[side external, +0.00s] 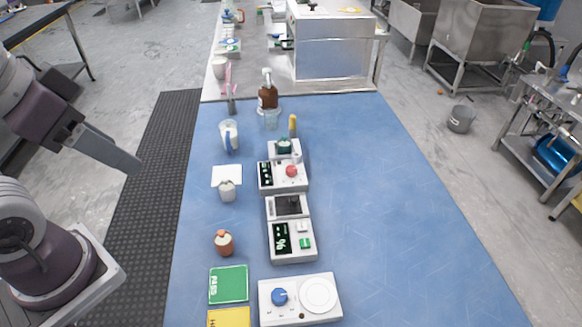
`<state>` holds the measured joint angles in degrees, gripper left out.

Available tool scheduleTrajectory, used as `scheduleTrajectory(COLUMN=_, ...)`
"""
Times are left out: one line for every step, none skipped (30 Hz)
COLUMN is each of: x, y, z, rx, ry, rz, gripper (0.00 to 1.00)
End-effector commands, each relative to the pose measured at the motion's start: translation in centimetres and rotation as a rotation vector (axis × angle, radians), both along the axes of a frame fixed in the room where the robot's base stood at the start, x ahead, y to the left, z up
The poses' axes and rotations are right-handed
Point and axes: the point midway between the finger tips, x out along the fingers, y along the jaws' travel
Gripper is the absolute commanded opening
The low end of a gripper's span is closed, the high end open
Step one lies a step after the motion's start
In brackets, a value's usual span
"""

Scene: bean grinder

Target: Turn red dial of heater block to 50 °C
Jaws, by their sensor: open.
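The heater block (267,187) is a small white device on the blue table, behind the other devices in the middle column. Its red dial (291,171) is on the right of its front panel, beside a dark display (265,173). The display's reading is too small to make out. My gripper (136,166) is at the left, above the dark floor mat and well away from the dial. It is open and holds nothing visible; its fingers overlap in this view.
A device with a dark display (281,238) and a white device with a blue knob (279,296) stand nearer the camera. The table's right side (400,220) is clear.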

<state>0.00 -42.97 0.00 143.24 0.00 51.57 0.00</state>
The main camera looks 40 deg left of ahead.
Motion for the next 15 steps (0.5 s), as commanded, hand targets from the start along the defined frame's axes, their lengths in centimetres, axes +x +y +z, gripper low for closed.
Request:
scheduleTrajectory(x=0.1, y=0.0, z=0.0, rx=0.000, ry=0.001, rz=0.001, gripper=0.49)
scheduleTrajectory(x=0.3, y=0.0, z=0.2, rx=-0.001, ry=0.004, rz=0.004, gripper=0.49)
scheduleTrajectory(x=0.9, y=0.0, z=0.5, rx=-0.005, ry=0.014, rz=0.013, gripper=0.49)
scheduleTrajectory(x=1.7, y=0.0, z=0.9, rx=-0.009, ry=0.025, rz=0.023, gripper=0.49)
scheduleTrajectory(x=2.8, y=0.0, z=1.3, rx=-0.014, ry=0.041, rz=0.037, gripper=0.49)
scheduleTrajectory(x=4.6, y=-0.1, z=1.9, rx=-0.022, ry=0.066, rz=0.061, gripper=0.49)
scheduleTrajectory(x=6.3, y=-0.1, z=2.3, rx=-0.029, ry=0.089, rz=0.082, gripper=0.49)
scheduleTrajectory(x=8.2, y=-0.2, z=2.5, rx=-0.037, ry=0.111, rz=0.105, gripper=0.49)
scheduleTrajectory(x=10.8, y=-0.3, z=2.6, rx=-0.048, ry=0.141, rz=0.139, gripper=0.49)
scheduleTrajectory(x=12.8, y=-0.5, z=2.4, rx=-0.056, ry=0.164, rz=0.164, gripper=0.49)
scheduleTrajectory(x=14.9, y=-0.6, z=2.0, rx=-0.064, ry=0.187, rz=0.190, gripper=0.49)
scheduleTrajectory(x=17.6, y=-0.8, z=1.1, rx=-0.075, ry=0.220, rz=0.227, gripper=0.49)
scheduleTrajectory(x=19.7, y=-0.9, z=0.3, rx=-0.083, ry=0.243, rz=0.254, gripper=0.49)
scheduleTrajectory(x=21.8, y=-1.1, z=-0.9, rx=-0.090, ry=0.266, rz=0.282, gripper=0.49)
scheduleTrajectory(x=24.4, y=-1.4, z=-2.6, rx=-0.099, ry=0.298, rz=0.320, gripper=0.49)
